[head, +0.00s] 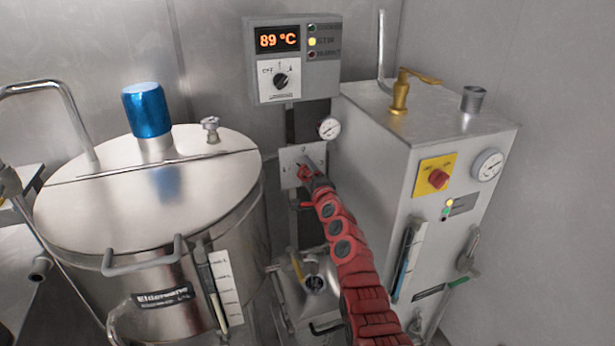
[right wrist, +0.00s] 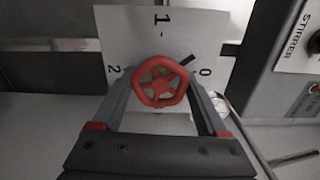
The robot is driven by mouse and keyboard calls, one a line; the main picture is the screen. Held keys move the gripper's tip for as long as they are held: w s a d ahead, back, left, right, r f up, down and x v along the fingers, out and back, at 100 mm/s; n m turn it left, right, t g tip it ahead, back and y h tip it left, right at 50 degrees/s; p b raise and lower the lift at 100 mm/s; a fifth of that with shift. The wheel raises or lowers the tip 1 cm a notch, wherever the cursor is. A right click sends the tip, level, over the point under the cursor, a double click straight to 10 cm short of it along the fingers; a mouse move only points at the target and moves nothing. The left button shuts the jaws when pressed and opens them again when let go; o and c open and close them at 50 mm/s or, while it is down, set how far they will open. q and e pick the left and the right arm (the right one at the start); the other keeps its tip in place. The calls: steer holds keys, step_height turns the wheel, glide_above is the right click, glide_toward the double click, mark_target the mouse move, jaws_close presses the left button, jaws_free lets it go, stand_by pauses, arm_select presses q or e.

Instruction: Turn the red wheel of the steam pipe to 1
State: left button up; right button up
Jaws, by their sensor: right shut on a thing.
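The red wheel (right wrist: 160,82) sits in front of a white dial plate (right wrist: 185,30) in the right wrist view. The plate is marked 2 at the left, 1 at the top and 0 at the right. A black pointer (right wrist: 187,60) sticks out from behind the wheel, close to the 0. My right gripper (right wrist: 160,88) has one finger on each side of the wheel and is shut on it. In the head view my right gripper (head: 306,174) is at the dial plate (head: 290,155) and mostly hides the wheel. My left gripper is not in view.
A control box (head: 293,60) reading 89 °C is above the plate. A large steel tank (head: 150,200) with a blue cap (head: 146,108) stands at the left. A steel cabinet (head: 430,140) with a red knob (head: 438,178) stands close at the right. A small gauge (head: 330,128) is beside the plate.

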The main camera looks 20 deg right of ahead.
steer(key=n+b, duration=0.2)
steer(key=n, duration=0.1)
steer(key=n+b, duration=0.1)
steer(key=shift+f+n, duration=0.25)
steer(key=shift+n, duration=0.05)
steer(key=n+b, duration=0.3)
steer(key=shift+a+n+b, duration=0.1)
steer(key=shift+n+b, duration=0.2)
steer(key=shift+b, duration=0.1)
steer(key=shift+r+n+b, duration=0.15)
steer(key=shift+n+b, duration=0.45)
steer(key=o, duration=1.3)
steer(key=shift+r, duration=0.1)
